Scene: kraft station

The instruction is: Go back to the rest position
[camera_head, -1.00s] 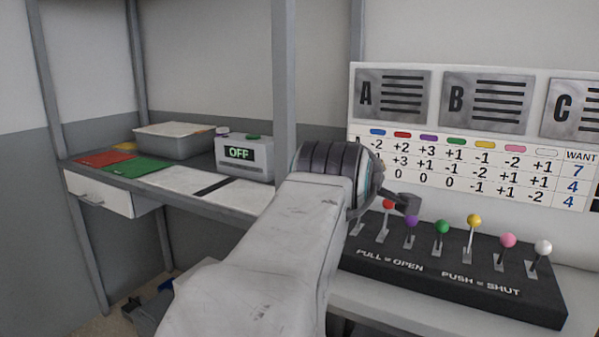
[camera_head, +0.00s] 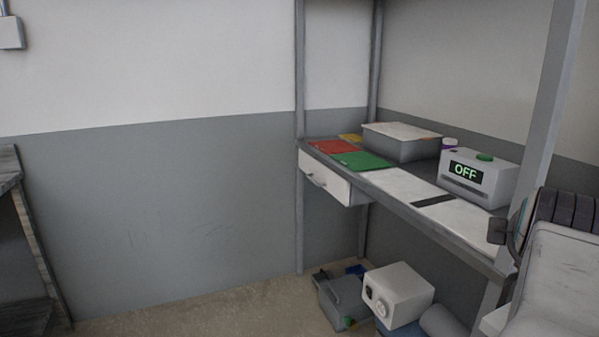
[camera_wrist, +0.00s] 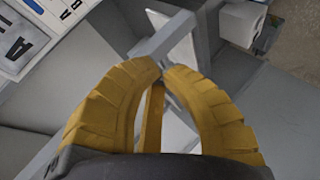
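My gripper shows in the wrist view (camera_wrist: 161,68) as two curved yellow fingers with their tips brought nearly together. Nothing is seen held between them. In the head view, part of my arm is at the right edge, in front of the end of the shelf bench (camera_head: 400,208). The gripper's fingers do not show there. The rest position itself is not marked in either view.
On the bench are a grey bin (camera_head: 400,148), a red mat (camera_head: 333,147), a green mat (camera_head: 362,160) and a box reading OFF (camera_head: 478,178). A drawer (camera_head: 325,178) is under it. A white box (camera_head: 398,293) and a toolbox (camera_head: 343,300) lie on the floor. Floor at left is clear.

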